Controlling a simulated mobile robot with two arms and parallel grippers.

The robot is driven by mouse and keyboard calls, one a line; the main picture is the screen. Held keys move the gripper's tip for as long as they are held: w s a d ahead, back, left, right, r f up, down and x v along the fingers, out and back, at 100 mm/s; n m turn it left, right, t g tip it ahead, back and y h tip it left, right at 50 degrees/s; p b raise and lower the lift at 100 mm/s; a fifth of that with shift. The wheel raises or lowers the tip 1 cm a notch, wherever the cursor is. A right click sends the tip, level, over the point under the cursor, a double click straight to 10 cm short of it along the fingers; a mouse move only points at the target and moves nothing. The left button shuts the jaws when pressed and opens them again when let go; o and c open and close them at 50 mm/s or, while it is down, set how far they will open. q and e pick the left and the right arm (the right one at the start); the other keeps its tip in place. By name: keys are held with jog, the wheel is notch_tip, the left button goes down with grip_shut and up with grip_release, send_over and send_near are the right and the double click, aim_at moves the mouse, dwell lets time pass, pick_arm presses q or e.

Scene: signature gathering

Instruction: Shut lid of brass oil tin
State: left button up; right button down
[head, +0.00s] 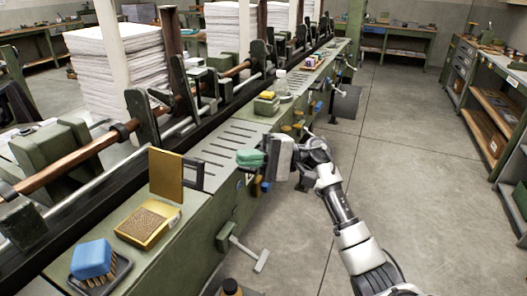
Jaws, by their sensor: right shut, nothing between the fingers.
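The brass oil tin (135,235) sits on the green machine's ledge at the lower left. Its lid (166,177) stands upright at the tin's far side, so the tin is open and its brown, speckled inside shows. My right gripper (264,172) is to the right of the tin and farther away, by the ledge's right edge. It is shut and empty, well apart from the tin and its lid. My left gripper is not in view.
A green block (250,158) is beside my right gripper. A T-shaped handle (248,252) sticks out from the machine's side. The grey floor (400,150) to the right is clear.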

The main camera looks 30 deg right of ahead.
aim_at(202, 166)
jog(key=s+a+r+p, duration=0.1)
jog(key=a+r+p, duration=0.1)
jog(key=a, duration=0.4)
jog(key=shift+s+a+p, duration=0.3)
jog(key=shift+s+a, duration=0.05)
jog(key=shift+s, duration=0.05)
jog(key=shift+f, duration=0.1)
jog(key=shift+s+a+b, duration=0.1)
jog(key=shift+s+b, duration=0.05)
jog(key=shift+b, duration=0.6)
